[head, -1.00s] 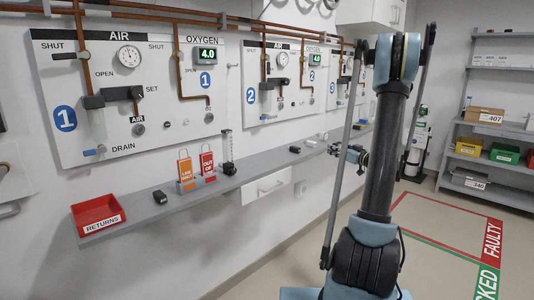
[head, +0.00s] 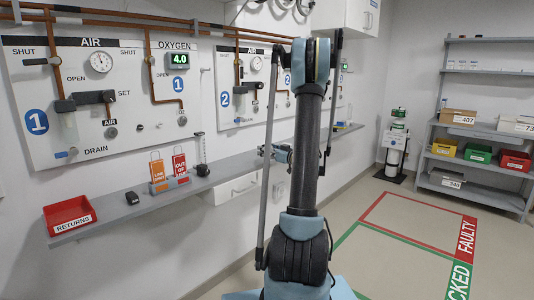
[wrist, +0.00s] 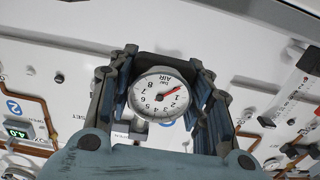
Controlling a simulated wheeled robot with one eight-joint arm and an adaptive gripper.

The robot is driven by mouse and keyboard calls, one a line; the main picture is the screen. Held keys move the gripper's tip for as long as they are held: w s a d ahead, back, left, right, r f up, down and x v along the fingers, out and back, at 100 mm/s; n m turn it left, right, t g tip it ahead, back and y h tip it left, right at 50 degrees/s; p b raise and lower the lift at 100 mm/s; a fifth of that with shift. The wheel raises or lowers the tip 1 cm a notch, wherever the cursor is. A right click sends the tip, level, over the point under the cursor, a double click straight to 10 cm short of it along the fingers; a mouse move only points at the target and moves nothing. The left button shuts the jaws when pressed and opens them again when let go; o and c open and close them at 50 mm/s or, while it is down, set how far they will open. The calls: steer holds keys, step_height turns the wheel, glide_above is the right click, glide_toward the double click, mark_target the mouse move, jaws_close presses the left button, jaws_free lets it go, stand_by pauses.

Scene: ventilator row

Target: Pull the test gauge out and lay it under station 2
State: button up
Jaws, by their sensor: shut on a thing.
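The test gauge (wrist: 160,95) is a round white dial with a red needle and "bar AIR" lettering, upside down in the wrist view. My gripper (wrist: 163,88) is shut on it, with a finger on each side of the dial. A pale metal stem shows below the dial; I cannot tell whether it touches anything. In the head view my gripper (head: 275,152) is in front of the wall above the shelf, partly behind my arm, and the gauge is hidden. Station 2 (head: 225,99) is the panel with the blue 2, partly covered by my arm. The 2 also shows in the wrist view (wrist: 13,106).
The grey wall shelf (head: 150,203) runs below the panels. It carries a red returns tray (head: 70,218), orange and red tags (head: 167,170), a small black object (head: 132,198) and a flowmeter (head: 201,165). Floor at right is open, with a gas cylinder stand (head: 395,145) and shelving (head: 480,130).

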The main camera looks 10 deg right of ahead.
glide_above(253, 160)
steer(key=shift+w+d+f, duration=0.1)
steer(key=shift+w+f, duration=0.05)
steer(key=shift+f, duration=0.8)
steer(key=shift+w+f, duration=0.2)
steer(key=shift+f, duration=1.15)
steer(key=o, duration=1.6)
steer(key=shift+s, duration=0.1)
